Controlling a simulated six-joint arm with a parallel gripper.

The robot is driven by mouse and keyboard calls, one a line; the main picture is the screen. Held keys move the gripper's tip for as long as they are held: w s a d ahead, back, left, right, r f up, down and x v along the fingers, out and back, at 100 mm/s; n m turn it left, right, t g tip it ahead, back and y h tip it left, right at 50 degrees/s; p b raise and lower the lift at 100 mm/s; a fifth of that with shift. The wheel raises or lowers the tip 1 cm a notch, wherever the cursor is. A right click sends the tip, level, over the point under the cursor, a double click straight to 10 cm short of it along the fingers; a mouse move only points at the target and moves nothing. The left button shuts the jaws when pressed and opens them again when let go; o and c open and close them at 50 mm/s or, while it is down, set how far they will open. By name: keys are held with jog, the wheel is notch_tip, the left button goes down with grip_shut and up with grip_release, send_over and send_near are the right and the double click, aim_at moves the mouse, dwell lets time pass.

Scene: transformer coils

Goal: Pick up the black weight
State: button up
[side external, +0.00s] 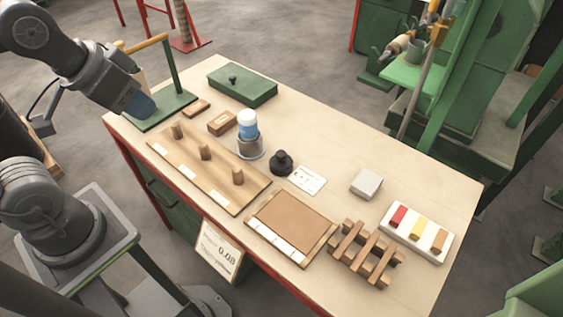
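The black weight (281,163) stands upright on the wooden table near its middle. It has a wide round base and a small knob on top. It is just right of a metal cup holding a blue and white bottle (248,127), and left of a white card (307,180). My gripper (139,106) is at the upper left, over the green stand's end of the table, well apart from the weight. Its fingers are too hidden and small to tell whether they are open or shut.
A pegged wooden board (207,178) lies left of the weight, a framed tray (291,222) below it. A wooden rack (364,254), a grey block (366,184) and a white tray of coloured blocks (417,232) are to the right. A green box (243,86) sits behind. The back right tabletop is clear.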

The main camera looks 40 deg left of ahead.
jog(key=o, duration=1.3)
jog(key=shift+c, duration=0.2)
jog(key=n+g+y, duration=0.1)
jog(key=n+g, duration=0.3)
jog(key=n, duration=0.5)
send_over(281, 154)
jog(key=s+d, duration=0.1)
jog(key=s, duration=0.1)
notch_tip(281, 154, down, 17)
jog(key=f, duration=0.8)
jog(key=shift+w+a+f, duration=0.1)
jog(key=shift+w+a, duration=0.25)
jog(key=shift+w+a+f, duration=0.1)
jog(key=shift+w+f, duration=0.15)
jog(key=shift+f, duration=0.65)
jog(key=shift+w+a+f, duration=0.1)
jog(key=shift+w+f, duration=0.2)
jog(key=shift+f, duration=0.6)
jog(key=shift+w+a+f, duration=0.1)
jog(key=shift+w+f, duration=0.15)
jog(key=shift+f, duration=0.65)
